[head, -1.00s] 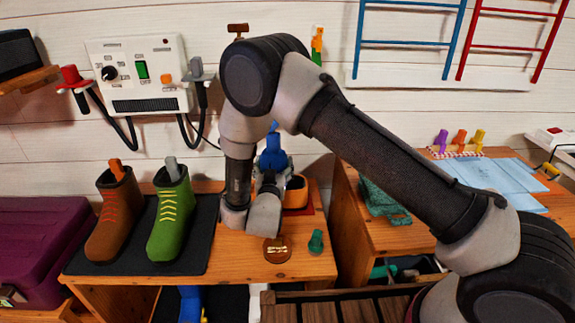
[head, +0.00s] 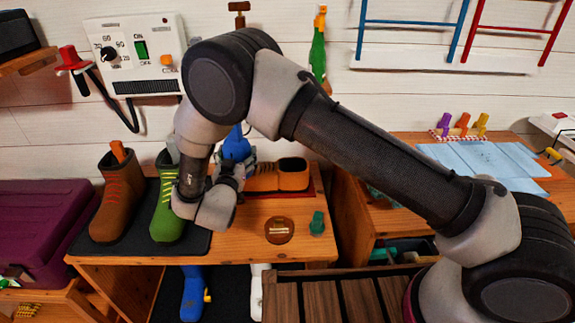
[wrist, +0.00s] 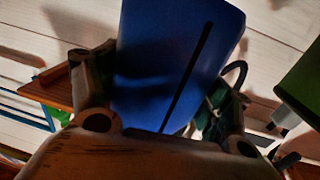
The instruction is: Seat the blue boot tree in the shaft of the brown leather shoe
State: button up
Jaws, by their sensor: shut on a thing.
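My gripper (head: 234,165) is shut on the blue boot tree (head: 237,146), which rises above the jaws behind my wrist in the head view. In the wrist view the boot tree (wrist: 165,70) fills the middle between the two fingers, with a dark slot down its face. The brown leather shoe (head: 292,174), low and orange-brown, lies on a red mat to the right of my gripper. Its dark opening shows toward its right end; its left end is close to my gripper. The boot tree is up and left of the shoe, apart from its opening. Its lower end is hidden.
A brown boot (head: 117,197) with an orange insert and a green boot (head: 167,212) with a grey insert stand on a black mat (head: 193,240) at left; my wrist overlaps the green one. A round brown tin (head: 279,230) and a small green piece (head: 317,223) lie in front.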

jog(key=shift+d, duration=0.1)
jog(key=w+d, duration=0.2)
jog(key=d, duration=0.6)
jog(key=w+d+f, duration=0.1)
jog(key=w+d, duration=0.2)
jog(key=d, duration=0.6)
jog(key=shift+d+f, duration=0.1)
jog(key=shift+f, duration=0.05)
jog(key=o, duration=1.3)
jog(key=shift+o, duration=0.2)
